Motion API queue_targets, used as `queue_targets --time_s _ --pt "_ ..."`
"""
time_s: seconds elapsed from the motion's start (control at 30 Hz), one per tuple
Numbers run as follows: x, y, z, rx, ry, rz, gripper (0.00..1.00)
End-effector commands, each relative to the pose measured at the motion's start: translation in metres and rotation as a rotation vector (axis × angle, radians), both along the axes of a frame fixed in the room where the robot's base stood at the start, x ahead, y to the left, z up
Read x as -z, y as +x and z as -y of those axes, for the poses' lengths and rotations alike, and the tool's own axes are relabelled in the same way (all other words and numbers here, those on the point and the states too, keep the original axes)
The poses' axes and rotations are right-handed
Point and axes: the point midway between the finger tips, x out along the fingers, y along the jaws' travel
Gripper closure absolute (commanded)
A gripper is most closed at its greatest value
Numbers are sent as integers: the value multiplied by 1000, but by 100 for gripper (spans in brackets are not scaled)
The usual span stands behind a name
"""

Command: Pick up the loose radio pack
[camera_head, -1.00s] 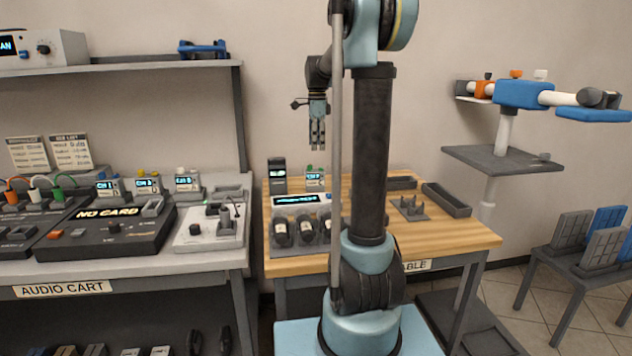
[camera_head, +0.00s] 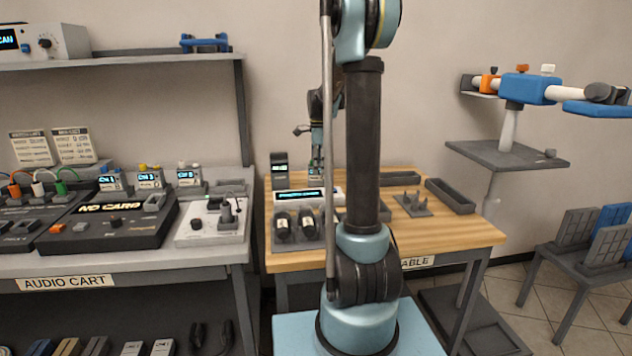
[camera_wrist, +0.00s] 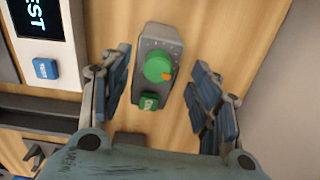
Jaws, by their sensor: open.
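The loose radio pack is a small grey box with a green knob and a green button; in the wrist view the radio pack (camera_wrist: 146,84) stands on the wooden table. My gripper (camera_wrist: 161,72) is open above it, with one blue-padded finger on each side of the pack and a visible gap to each. In the head view my gripper (camera_head: 316,168) points down over the back of the wooden table (camera_head: 450,236) and hides most of the pack.
A rack (camera_head: 296,243) with dark packs is in front. Grey trays (camera_head: 449,197) lie to the right. The audio cart (camera_head: 215,259) is at left.

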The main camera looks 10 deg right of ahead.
Motion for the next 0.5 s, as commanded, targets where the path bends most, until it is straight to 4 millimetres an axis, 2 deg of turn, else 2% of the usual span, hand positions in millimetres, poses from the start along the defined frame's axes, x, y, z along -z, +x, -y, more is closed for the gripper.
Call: queue_targets --time_s 0.17,0.5 --pt "11 -1 -1 0 0 0 43" --pt "51 -5 -3 -1 0 0 43"
